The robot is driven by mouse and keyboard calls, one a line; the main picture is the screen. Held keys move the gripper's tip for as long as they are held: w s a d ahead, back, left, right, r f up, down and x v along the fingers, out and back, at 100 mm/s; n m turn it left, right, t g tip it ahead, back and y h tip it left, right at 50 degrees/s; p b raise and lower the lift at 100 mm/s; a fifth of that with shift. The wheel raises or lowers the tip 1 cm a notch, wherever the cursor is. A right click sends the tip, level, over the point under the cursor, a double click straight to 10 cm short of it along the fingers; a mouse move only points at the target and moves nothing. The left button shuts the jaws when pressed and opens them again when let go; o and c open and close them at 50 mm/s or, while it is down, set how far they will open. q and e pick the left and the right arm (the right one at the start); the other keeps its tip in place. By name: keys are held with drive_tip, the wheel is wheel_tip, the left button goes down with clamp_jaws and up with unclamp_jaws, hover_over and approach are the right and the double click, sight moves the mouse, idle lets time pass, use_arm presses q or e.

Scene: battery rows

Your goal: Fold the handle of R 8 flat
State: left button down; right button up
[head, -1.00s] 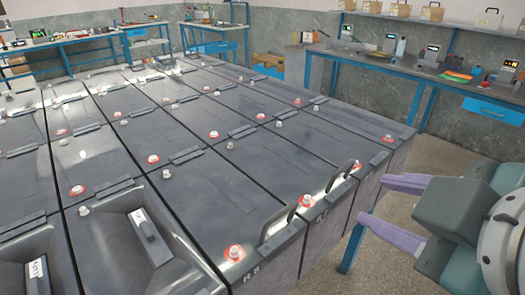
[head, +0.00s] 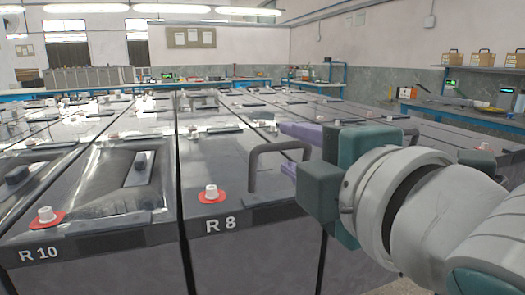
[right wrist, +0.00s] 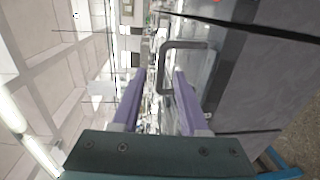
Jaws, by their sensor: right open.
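The battery R 8 (head: 222,160) stands at the front of the rows in the head view, its label on the near edge. Its dark looped handle (head: 251,172) stands up from the top near the right side. My right gripper (head: 284,148) is open, with purple fingers pointing left at the upper part of the handle. In the right wrist view the handle (right wrist: 163,68) is by the fingertips of my right gripper (right wrist: 159,74), nearer the right finger. Whether they touch I cannot tell. My left gripper is not in view.
A white terminal with a red ring (head: 210,193) sits on R 8, left of the handle. The battery R 10 (head: 110,235) adjoins on the left, with a recessed top. More batteries fill the rows behind. A workbench (head: 465,115) stands at the back right.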

sight(281, 145)
drive_tip(key=b+x, duration=0.1)
drive_tip(key=x, duration=0.5)
drive_tip(key=shift+w+a+f, duration=0.1)
drive_tip(key=shift+w, duration=0.3)
clamp_jaws()
